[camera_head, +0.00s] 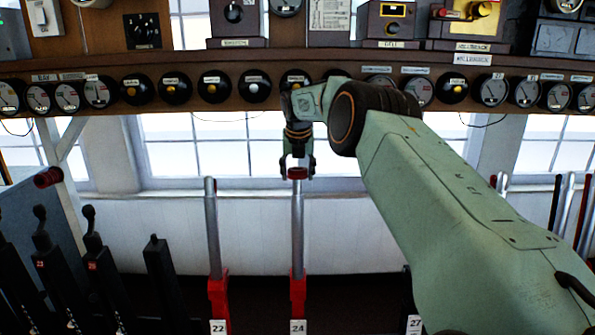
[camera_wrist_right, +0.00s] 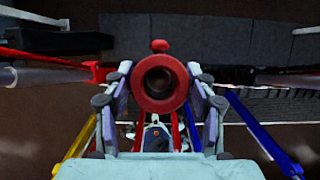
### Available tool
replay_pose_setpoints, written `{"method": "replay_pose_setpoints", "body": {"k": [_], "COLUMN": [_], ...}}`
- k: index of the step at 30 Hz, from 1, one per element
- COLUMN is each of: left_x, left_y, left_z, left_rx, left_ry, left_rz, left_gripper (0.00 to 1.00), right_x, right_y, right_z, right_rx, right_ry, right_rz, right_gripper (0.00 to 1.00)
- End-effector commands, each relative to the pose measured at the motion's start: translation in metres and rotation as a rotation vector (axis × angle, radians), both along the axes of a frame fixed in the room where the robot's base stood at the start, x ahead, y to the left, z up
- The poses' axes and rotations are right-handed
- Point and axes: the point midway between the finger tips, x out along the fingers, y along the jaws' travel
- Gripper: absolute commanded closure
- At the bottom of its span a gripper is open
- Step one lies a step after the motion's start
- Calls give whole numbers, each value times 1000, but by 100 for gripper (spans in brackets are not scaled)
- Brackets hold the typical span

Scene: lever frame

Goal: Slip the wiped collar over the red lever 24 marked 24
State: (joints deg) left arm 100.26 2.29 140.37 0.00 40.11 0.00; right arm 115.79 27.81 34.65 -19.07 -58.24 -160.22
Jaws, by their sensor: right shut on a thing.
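The red lever 24 (camera_head: 298,235) stands upright in the middle of the head view, with a bare steel upper shaft, a red lower part and a white plate marked 24 (camera_head: 298,327). My right gripper (camera_head: 297,166) points down at its top and is shut on a red collar (camera_head: 297,174). In the wrist view the collar (camera_wrist_right: 160,107) is a ring between both fingers, its hole facing the camera and dark inside. The collar lines up with the lever's top; I cannot tell whether it is around the tip or just above it. My left gripper is not in view.
Red lever 22 (camera_head: 213,230) stands upright to the left. Several black levers (camera_head: 165,285) fill the lower left, and a plate marked 27 (camera_head: 414,325) is at right. A wooden shelf (camera_head: 230,98) with gauges and instruments runs above my right gripper.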

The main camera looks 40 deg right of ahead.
Motion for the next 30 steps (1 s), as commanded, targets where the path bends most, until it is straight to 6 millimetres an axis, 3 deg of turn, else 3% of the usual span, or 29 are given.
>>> {"method": "replay_pose_setpoints", "body": {"k": [30], "left_x": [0], "left_y": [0], "left_z": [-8], "left_rx": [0], "left_ry": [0], "left_rz": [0], "left_gripper": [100], "right_x": [-4], "right_y": [3], "right_z": [-26], "right_rx": [1], "right_ry": [1], "right_rz": [0], "right_gripper": [72]}}
